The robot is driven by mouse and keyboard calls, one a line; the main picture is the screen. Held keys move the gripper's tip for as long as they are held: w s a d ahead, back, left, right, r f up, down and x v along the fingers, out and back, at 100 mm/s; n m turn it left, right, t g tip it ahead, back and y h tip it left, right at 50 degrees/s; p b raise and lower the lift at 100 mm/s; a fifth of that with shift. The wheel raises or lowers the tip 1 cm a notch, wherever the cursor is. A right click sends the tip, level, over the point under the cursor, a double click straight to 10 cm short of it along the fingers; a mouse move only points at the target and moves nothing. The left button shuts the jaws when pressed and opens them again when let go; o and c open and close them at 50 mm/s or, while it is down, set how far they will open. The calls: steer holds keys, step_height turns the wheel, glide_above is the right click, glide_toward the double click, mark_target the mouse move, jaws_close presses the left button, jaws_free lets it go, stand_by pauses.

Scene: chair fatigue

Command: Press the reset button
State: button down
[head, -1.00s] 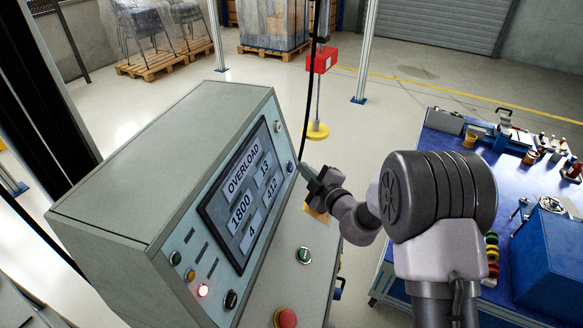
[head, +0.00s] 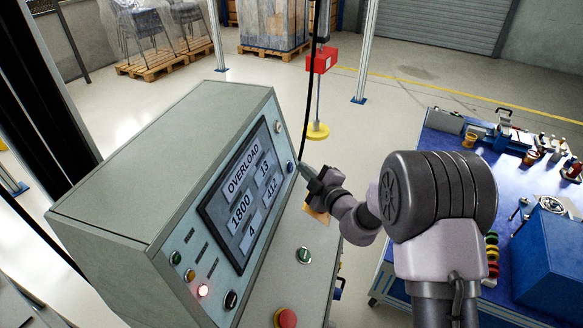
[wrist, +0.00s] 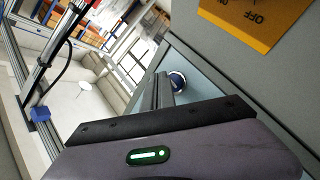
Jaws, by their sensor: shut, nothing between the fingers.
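The grey control console (head: 150,150) has a tilted front panel with a screen (head: 243,196) that reads OVERLOAD, 1800 and 4. A blue button (head: 290,167) is at the panel's upper right end; no reset label can be read on it. My gripper (head: 302,168) is shut and empty, its tips very close to the blue button. In the wrist view the blue button (wrist: 178,80) shows just beyond the fingertips (wrist: 163,80). I cannot tell whether they touch.
A pale button (head: 277,126), a green button (head: 304,255), a black knob (head: 231,299) and a red button (head: 286,318) are also on the console. A blue workbench (head: 440,150) with tools stands at the right.

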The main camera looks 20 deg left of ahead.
steer(key=shift+a, duration=0.15)
steer(key=shift+a+f+p, duration=0.1)
steer(key=shift+a+p, duration=0.2)
steer(key=shift+p, duration=0.05)
steer(key=shift+a+f, duration=0.1)
steer(key=shift+a, duration=0.25)
stand_by(0.7)
stand_by(0.4)
steer(key=shift+d+r+p, duration=0.2)
steer(key=shift+d+p, duration=0.5)
steer(key=shift+d, duration=0.05)
steer(key=d+p, duration=0.1)
steer(key=d, duration=0.1)
steer(key=d+r+p, duration=0.1)
steer(key=d, duration=0.2)
steer(key=shift+w+r, duration=0.1)
steer(key=shift+w, duration=0.05)
stand_by(0.4)
